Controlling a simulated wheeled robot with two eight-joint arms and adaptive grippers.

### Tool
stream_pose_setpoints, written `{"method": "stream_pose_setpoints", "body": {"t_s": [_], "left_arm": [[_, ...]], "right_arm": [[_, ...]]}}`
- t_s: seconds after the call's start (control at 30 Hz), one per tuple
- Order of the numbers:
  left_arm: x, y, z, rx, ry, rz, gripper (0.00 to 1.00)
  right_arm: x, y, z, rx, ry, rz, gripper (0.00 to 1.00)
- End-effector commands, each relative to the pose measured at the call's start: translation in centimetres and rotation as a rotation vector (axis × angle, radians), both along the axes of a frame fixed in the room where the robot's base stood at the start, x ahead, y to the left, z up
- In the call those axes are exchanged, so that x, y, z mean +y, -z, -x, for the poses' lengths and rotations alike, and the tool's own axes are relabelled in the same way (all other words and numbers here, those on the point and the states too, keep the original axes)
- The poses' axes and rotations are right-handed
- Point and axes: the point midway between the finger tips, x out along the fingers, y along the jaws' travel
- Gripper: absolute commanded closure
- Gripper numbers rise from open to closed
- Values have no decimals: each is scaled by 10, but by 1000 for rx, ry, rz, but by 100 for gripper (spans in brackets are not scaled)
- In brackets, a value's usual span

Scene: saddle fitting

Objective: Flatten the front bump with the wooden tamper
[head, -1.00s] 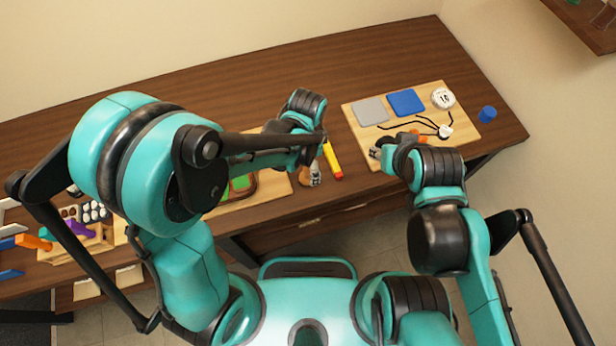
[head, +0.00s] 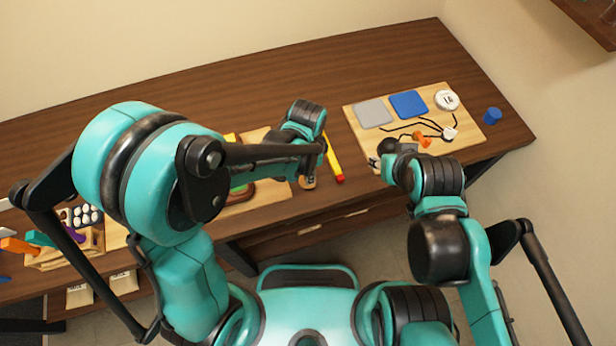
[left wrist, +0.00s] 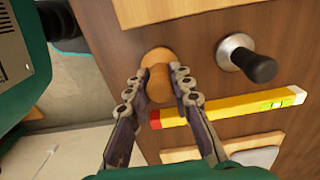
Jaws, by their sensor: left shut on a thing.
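The wooden tamper (left wrist: 157,68), a light brown turned piece, stands between the fingers of my left gripper (left wrist: 154,82) in the left wrist view. The fingers are shut on it. In the head view its round wooden part (head: 308,183) shows just below my left gripper (head: 311,168), near the table's front edge. A green and reddish piece (head: 241,192) on a wooden board lies left of it, mostly hidden by my left arm. I cannot make out the front bump. My right gripper (head: 382,155) is over the right board's left edge; its fingers are too small to read.
A yellow level (head: 333,160) lies close right of the tamper. A metal tool with a black handle (left wrist: 250,60) stands nearby. The right board (head: 470,135) holds grey and blue pads, black cables and an orange piece (head: 422,139). A blue cup (head: 492,116) stands beyond it.

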Motion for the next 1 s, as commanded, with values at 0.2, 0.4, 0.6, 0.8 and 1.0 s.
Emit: {"method": "stream_pose_setpoints", "body": {"t_s": [0.2,0.4,0.6,0.8,1.0], "left_arm": [[0,0,0,0,0,0,99],[0,0,0,0,0,0,99],[0,-2,0,0,0,0,99],[0,-13,0,0,0,0,99],[0,-26,0,0,0,0,99]], "right_arm": [[0,0,0,0,0,0,62],[0,0,0,0,0,0,62],[0,-1,0,0,0,0,62],[0,-10,0,0,0,0,62],[0,-20,0,0,0,0,62]]}}
